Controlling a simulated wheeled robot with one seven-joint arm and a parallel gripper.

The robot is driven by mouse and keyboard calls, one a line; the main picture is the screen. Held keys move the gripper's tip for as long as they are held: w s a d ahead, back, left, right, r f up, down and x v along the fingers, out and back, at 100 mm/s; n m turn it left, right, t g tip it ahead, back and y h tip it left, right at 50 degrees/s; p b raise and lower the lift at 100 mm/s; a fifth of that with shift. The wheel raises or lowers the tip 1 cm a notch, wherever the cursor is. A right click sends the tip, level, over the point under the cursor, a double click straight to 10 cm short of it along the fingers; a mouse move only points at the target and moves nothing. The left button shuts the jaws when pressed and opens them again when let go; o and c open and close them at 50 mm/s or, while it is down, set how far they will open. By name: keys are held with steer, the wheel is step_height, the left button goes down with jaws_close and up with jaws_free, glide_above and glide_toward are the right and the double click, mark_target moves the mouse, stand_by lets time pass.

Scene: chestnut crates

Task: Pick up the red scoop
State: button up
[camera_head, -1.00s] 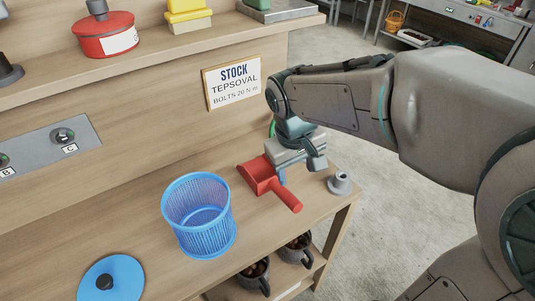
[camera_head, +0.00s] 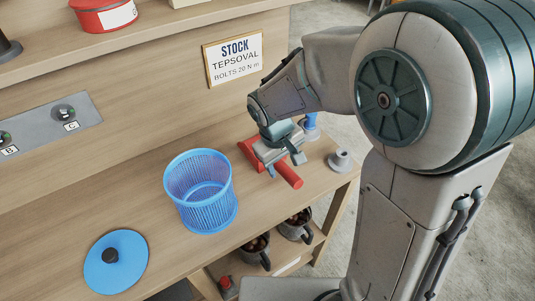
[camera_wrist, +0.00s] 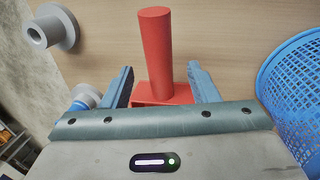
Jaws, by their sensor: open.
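The red scoop (camera_head: 287,175) lies on the wooden workbench, its handle pointing to the front right in the head view. My gripper (camera_head: 285,168) is over the scoop and hides part of it. In the wrist view the red handle (camera_wrist: 156,50) stretches away from my gripper (camera_wrist: 160,82), and part of the scoop's body shows between and below the fingers. The two blue-grey fingers are spread apart, one on each side of the scoop. I cannot tell how far above the bench the fingertips are.
A blue mesh basket (camera_head: 205,205) stands left of the scoop, close to my gripper in the wrist view. A grey flanged piece (camera_head: 340,160) stands to the right. A blue lid (camera_head: 128,272) lies at the front left. Dark mugs (camera_head: 297,228) stand on the lower shelf.

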mark_target(284, 167)
steer(key=f, duration=0.4)
steer(key=shift+w+d+f, duration=0.15)
steer(key=shift+w+d, duration=0.15)
steer(key=shift+d, duration=0.05)
jaws_close()
